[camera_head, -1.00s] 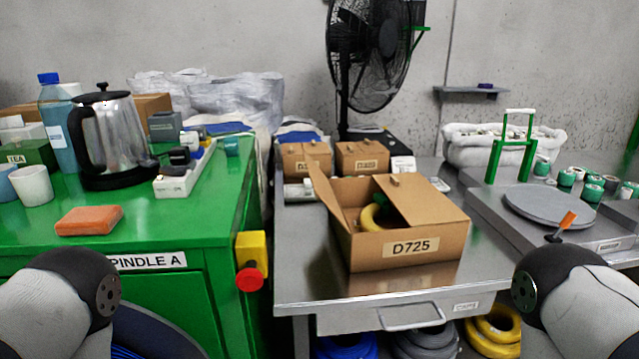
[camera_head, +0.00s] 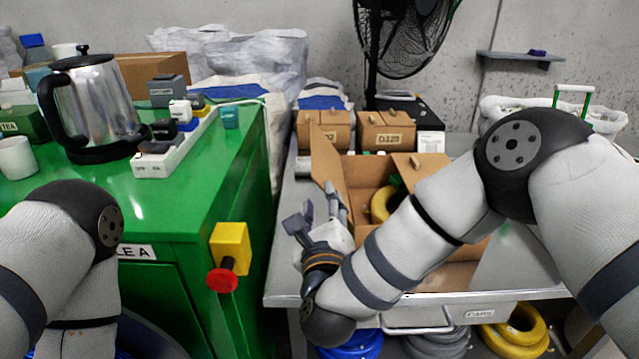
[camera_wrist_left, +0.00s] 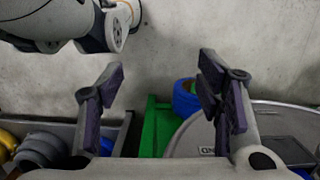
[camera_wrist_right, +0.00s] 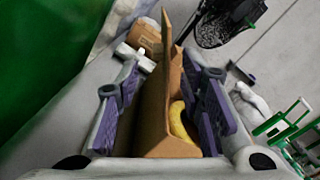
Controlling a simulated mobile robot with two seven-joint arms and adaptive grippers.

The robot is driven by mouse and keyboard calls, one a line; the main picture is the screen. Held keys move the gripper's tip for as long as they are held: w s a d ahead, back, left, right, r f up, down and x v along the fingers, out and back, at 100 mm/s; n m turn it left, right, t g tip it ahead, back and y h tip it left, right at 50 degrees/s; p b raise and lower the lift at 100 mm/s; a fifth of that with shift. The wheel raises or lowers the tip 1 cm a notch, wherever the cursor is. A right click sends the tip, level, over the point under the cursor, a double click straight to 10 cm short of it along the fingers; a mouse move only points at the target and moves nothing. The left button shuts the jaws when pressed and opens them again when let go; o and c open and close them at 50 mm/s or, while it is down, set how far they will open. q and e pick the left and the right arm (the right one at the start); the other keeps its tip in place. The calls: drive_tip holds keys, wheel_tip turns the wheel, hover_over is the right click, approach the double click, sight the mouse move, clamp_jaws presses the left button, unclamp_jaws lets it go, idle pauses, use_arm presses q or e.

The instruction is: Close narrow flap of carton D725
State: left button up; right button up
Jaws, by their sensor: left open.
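The carton D725 (camera_head: 452,275) stands on the steel table, its front label hidden behind my right forearm. Its left flap (camera_head: 328,160) stands upright, and a yellow coil (camera_head: 381,204) lies inside. The right flap is mostly covered by my arm. My right gripper (camera_head: 318,212) is at the carton's left side. In the right wrist view, its fingers (camera_wrist_right: 165,95) are apart, one on each side of the upright flap (camera_wrist_right: 158,100), with gaps visible. My left gripper (camera_wrist_left: 160,90) is open and empty in the left wrist view, away from the carton; the head view does not show it.
Two small cartons (camera_head: 386,132) stand behind D725, with a black fan (camera_head: 402,35) beyond. The green cabinet (camera_head: 200,200) at left carries a kettle (camera_head: 92,105) and has a red stop button (camera_head: 222,279) on its side. Cable coils (camera_head: 515,330) lie under the table.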

sight(320, 182)
drive_tip(key=w, duration=0.5)
drive_tip(key=w+b, duration=0.1)
drive_tip(key=w, duration=0.1)
drive_tip(key=shift+w+a+f, duration=0.1)
drive_tip(key=shift+w+f, duration=0.2)
drive_tip(key=shift+f, duration=0.1)
drive_tip(key=shift+w+r, duration=0.2)
drive_tip(key=shift+w, duration=0.25)
clamp_jaws()
